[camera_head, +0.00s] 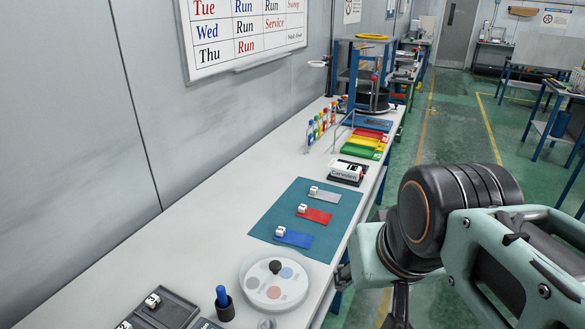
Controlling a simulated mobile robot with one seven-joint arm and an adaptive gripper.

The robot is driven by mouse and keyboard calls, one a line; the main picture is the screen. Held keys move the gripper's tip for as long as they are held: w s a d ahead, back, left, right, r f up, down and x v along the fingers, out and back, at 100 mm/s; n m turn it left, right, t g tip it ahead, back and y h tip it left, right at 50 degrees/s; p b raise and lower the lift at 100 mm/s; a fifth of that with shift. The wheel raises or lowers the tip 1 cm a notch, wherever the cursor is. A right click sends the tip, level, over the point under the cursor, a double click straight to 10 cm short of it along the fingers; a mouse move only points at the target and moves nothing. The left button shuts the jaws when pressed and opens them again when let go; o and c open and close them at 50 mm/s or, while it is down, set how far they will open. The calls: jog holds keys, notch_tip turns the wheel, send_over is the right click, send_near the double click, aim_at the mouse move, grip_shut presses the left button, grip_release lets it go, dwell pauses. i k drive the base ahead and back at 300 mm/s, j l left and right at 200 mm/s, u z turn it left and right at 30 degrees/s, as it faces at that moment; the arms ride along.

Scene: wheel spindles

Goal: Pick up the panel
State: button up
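No single thing stands out as the panel. On a teal mat (262,222) on the long bench lie three flat rectangular plates: a grey one (326,197), a red one (317,215) and a blue one (297,239). Each has a small white marked block at its left end. My arm reaches in from the right. Only a small dark part of my gripper (343,275) seems to show, by the bench's right edge, right of the mat's near end. Its fingers cannot be made out, and I see nothing held.
A round white disc with coloured spots (274,284), a blue-handled tool in a cup (224,303) and a dark tray (163,310) stand nearer. Beyond the mat are a white labelled box (347,171), coloured trays (368,142) and bottles (318,128). The bench's left side is clear.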

aim_at(310, 214)
jog(key=i+l+u, duration=0.1)
jog(key=i+l, duration=0.85)
